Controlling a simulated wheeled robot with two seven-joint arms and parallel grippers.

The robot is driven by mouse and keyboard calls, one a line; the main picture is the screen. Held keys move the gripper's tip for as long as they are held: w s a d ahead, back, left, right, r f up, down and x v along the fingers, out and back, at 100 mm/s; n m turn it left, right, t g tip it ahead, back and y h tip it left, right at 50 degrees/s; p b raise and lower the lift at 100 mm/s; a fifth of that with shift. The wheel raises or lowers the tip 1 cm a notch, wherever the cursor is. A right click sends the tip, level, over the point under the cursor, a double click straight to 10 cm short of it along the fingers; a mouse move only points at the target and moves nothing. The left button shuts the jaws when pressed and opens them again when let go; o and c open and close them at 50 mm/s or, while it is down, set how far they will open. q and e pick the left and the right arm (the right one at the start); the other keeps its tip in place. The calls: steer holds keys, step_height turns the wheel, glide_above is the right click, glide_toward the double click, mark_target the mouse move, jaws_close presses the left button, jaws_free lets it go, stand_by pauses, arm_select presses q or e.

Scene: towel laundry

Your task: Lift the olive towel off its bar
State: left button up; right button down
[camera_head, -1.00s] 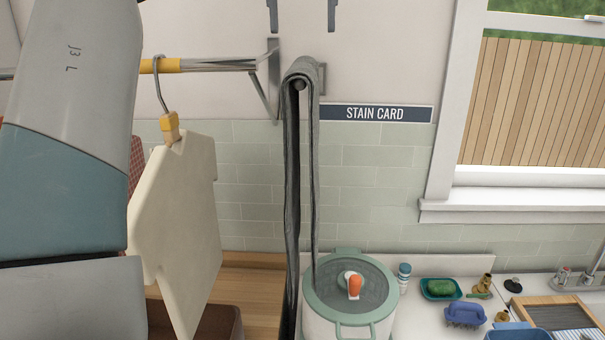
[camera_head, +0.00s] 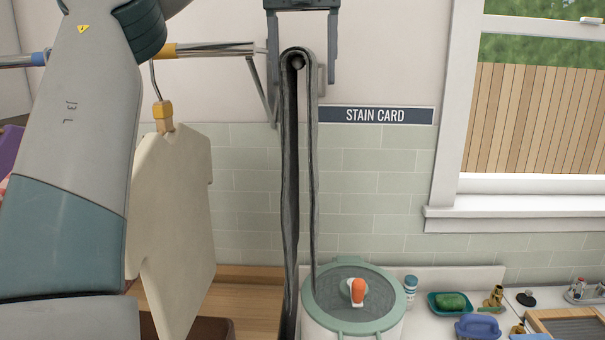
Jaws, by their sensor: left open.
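A long towel (camera_head: 290,180) hangs folded over a short bar that points toward me, left of the stain card sign. It looks dark grey rather than olive here, and no other towel on a bar shows clearly. Its lower left end runs out of the picture, and its right layer ends near the pot. My left gripper (camera_head: 302,74) comes down from the top edge with its fingers open, one on each side of the towel's top fold. I cannot tell whether they touch the cloth. My right gripper is not in view.
A cream shirt-shaped board (camera_head: 178,225) hangs from a rail (camera_head: 215,48) at left, close to my left arm. A lidded pot (camera_head: 375,315) stands below the towel. The stain card sign (camera_head: 375,115) and window (camera_head: 530,120) are to the right; small items sit on the counter.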

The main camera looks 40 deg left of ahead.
arm_select(q)
steer(key=shift+s+d+r, duration=0.1)
steer(key=f, duration=0.1)
steer(key=f+b, duration=0.1)
steer(key=f, duration=0.3)
steer(key=shift+a+f, duration=0.15)
steer(key=shift+a, duration=0.2)
steer(key=shift+d, duration=0.1)
jaws_close()
stand_by(0.4)
